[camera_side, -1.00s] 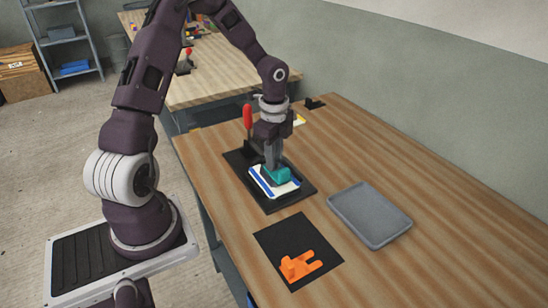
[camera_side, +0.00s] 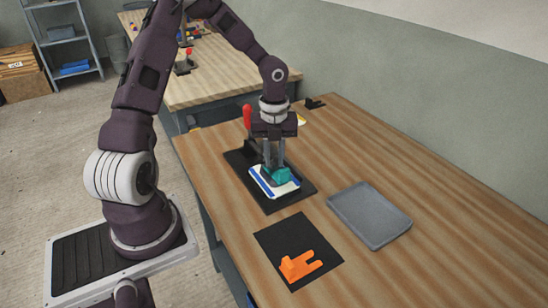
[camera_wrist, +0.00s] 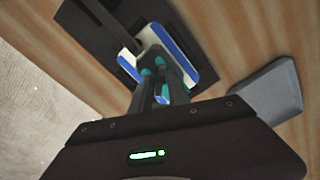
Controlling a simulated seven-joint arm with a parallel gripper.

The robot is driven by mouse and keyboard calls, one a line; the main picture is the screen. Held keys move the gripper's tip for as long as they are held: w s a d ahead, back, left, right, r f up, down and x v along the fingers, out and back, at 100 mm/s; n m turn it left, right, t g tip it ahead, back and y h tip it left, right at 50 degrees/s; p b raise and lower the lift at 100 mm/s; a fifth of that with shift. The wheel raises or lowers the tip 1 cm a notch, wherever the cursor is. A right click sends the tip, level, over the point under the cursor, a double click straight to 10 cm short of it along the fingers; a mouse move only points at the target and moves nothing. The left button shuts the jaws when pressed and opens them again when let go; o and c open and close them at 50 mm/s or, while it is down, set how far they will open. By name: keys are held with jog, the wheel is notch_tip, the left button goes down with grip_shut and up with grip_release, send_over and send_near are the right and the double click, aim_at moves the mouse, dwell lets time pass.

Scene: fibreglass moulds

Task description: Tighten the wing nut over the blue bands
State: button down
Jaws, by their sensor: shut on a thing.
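A white mould with blue bands (camera_side: 262,188) lies on a black mat (camera_side: 277,207) on the wooden table. A teal part (camera_side: 280,175) sits on top of the mould. My gripper (camera_side: 274,166) points down over it and is shut on the teal part, which looks to be the wing nut. In the wrist view the fingers (camera_wrist: 163,92) meet teal pieces above the blue and white mould (camera_wrist: 178,50). The fingers hide most of the nut and whatever it is threaded on.
A red-handled clamp (camera_side: 247,118) stands just behind the mould. A grey tray (camera_side: 370,216) lies to the right. An orange forked piece (camera_side: 301,265) rests on a second black mat (camera_side: 272,238) in front.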

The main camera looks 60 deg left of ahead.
aim_at(274, 162)
jog(key=m, duration=0.7)
dwell(0.6)
jog(key=c, duration=1.3)
grip_release()
jog(key=shift+o, duration=0.2)
jog(key=shift+r, duration=0.15)
notch_tip(274, 162, up, 7)
jog(key=shift+f, duration=0.1)
